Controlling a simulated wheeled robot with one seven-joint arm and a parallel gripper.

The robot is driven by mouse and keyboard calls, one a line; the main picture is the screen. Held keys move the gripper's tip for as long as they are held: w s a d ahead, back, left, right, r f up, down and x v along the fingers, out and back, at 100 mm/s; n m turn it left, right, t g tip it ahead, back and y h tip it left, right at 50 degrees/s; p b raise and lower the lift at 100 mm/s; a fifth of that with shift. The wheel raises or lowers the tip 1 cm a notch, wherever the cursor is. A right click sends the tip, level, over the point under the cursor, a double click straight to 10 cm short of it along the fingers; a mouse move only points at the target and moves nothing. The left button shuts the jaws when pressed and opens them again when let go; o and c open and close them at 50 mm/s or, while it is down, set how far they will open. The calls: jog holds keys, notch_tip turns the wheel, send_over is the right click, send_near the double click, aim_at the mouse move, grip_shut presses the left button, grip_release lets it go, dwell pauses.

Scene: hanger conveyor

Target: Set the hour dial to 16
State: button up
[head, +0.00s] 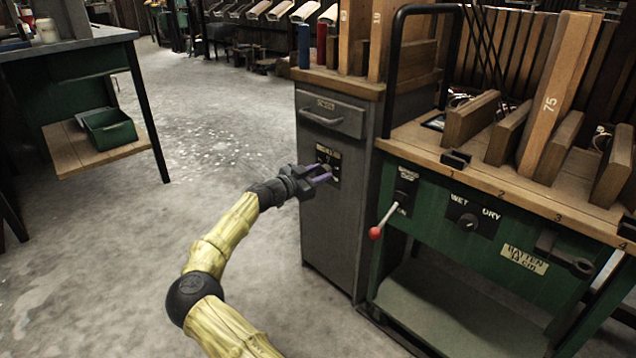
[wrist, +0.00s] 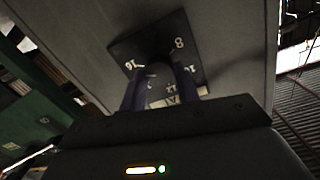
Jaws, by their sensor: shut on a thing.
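The hour dial is a small black panel (head: 334,159) on the front of the grey cabinet, below its drawer. In the wrist view the dial's plate (wrist: 196,52) appears turned over, with white "16" at the left and "8" at the upper right; other marks are partly covered. My gripper (head: 322,173) is at the panel, its two purple fingers reaching to it. In the wrist view my gripper (wrist: 158,84) has a finger on each side of the dark knob (wrist: 158,69) and is shut on it. The knob's pointer is too dark to read.
The grey cabinet (head: 332,230) stands left of a green workbench (head: 480,190) with a red-tipped lever (head: 375,233) and a WET/DRY knob (head: 468,222). A drawer handle (head: 322,118) sits above the dial. Open concrete floor lies to the left.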

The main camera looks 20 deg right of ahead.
jog(key=shift+f+m+b, duration=0.15)
jog(key=shift+m+b, duration=0.25)
jog(key=shift+m, duration=0.2)
jog(key=o, duration=1)
jog(key=shift+c, duration=0.2)
jog(key=p+v, duration=0.7)
jog(key=v, duration=1)
jog(key=shift+a, duration=0.2)
